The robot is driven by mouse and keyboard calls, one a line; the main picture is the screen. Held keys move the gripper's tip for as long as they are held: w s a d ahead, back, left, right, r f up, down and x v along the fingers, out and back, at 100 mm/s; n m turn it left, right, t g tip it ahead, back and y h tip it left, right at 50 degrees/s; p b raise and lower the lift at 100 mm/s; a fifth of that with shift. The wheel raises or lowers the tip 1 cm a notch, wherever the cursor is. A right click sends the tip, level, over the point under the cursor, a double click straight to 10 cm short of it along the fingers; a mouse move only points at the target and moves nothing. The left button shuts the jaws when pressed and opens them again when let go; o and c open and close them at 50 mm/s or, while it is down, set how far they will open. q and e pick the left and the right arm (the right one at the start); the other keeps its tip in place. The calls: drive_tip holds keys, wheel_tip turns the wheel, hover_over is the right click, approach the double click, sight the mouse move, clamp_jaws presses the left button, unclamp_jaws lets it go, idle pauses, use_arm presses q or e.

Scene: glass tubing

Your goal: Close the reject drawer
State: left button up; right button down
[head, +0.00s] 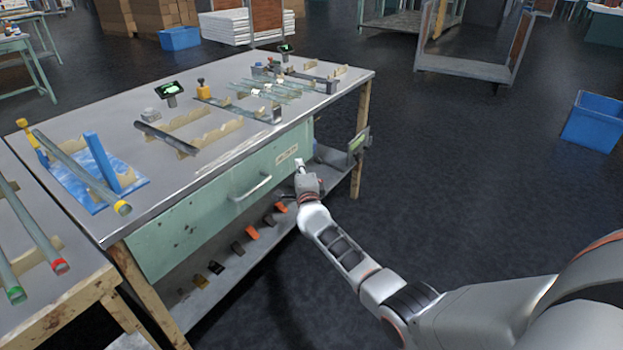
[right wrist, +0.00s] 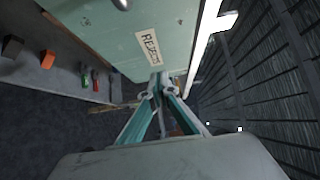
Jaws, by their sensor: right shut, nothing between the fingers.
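The reject drawer has a pale green front (head: 215,205) with a metal handle (head: 250,188), under the workbench top (head: 230,155). Its front sits close under the top's front edge; I cannot tell whether a small gap remains behind it. The label (head: 287,155) at its right end reads "REJECTS" in the right wrist view (right wrist: 149,48). My right gripper (head: 299,165) is shut and empty at the right end of the drawer front. In the right wrist view its fingertips (right wrist: 155,92) are at the panel's edge beside the label; contact is unclear. My left gripper is not in view.
Glass tubes (head: 270,90) and wooden racks lie on the top. A blue bin (head: 595,122) is far right.

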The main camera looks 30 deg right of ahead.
use_arm(q)
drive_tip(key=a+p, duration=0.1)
drive_tip(key=p, duration=0.1)
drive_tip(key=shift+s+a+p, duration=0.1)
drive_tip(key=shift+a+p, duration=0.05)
drive_tip(key=shift+p, duration=0.2)
use_arm(e)
drive_tip(key=v, duration=0.7)
drive_tip(key=shift+s, duration=0.2)
drive_tip(key=shift+s+a, duration=0.1)
drive_tip(key=shift+a, duration=0.05)
